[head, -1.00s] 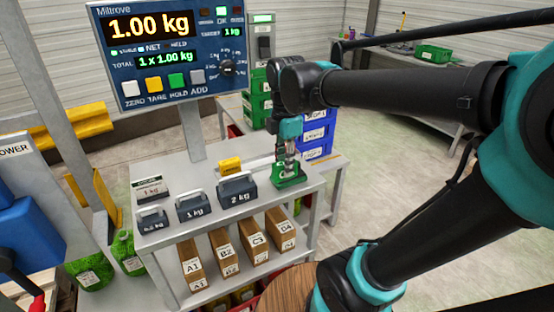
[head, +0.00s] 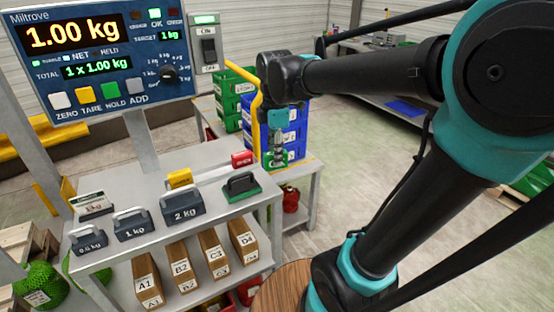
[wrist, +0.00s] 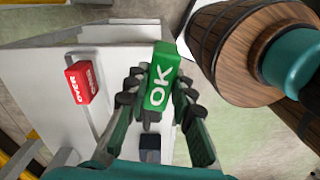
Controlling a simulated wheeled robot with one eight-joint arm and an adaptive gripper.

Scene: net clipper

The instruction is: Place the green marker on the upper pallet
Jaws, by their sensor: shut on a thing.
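The green marker (wrist: 161,78), a small block lettered OK, is between the fingers of my gripper (wrist: 158,98) in the wrist view. In the head view my gripper (head: 276,160) is shut on it, above and just beyond the right side of the scale table. The fingers partly hide the marker there. Two patches of wooden pallet, one grey (head: 40,240) and one lower, show at the left edge of the head view. I cannot tell which is the upper pallet.
The table (head: 150,175) carries several grey weights, a green-based block with a black handle (head: 242,186), a yellow marker (head: 179,178) and a red marker (head: 242,158). Blue bins (head: 290,130) stand behind my gripper. Open floor (head: 370,160) lies to the right.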

